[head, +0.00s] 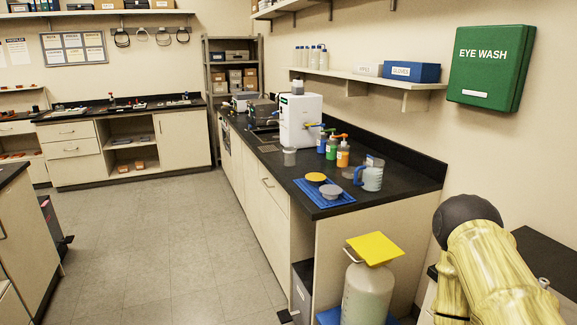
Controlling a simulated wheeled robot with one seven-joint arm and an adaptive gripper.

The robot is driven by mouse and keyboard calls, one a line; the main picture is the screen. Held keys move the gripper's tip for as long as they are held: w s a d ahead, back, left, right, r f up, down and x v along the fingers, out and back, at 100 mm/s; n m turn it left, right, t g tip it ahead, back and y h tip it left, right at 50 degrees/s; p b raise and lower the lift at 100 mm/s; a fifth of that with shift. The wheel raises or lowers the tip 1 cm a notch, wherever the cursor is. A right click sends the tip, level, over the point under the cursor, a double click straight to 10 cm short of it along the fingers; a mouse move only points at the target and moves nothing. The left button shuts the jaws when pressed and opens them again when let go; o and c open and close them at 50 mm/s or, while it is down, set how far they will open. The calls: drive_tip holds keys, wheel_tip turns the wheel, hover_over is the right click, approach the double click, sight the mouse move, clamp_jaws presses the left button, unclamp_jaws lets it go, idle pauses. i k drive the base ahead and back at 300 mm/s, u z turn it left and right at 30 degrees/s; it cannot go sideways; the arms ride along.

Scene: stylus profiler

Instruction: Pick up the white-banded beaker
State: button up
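No beaker with a clearly readable white band shows in the head view. A clear jug (371,177) with a blue handle and pale markings stands further right, near the counter's end. At this size I cannot tell which of them, if either, has the white band. My arm shows at the lower right, but my gripper is out of view.
Blue mat (325,196) holds yellow and grey round pieces. Several pump bottles (343,152) stand behind it, beside the white machine (300,121). A large container (366,295) with a yellow square on top stands before the counter's end. The grey floor (165,240) on the left is open.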

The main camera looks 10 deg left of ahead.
sight(290, 153)
drive_tip(key=u, duration=0.9)
drive_tip(key=i, duration=1.5)
drive_tip(key=z, duration=0.65)
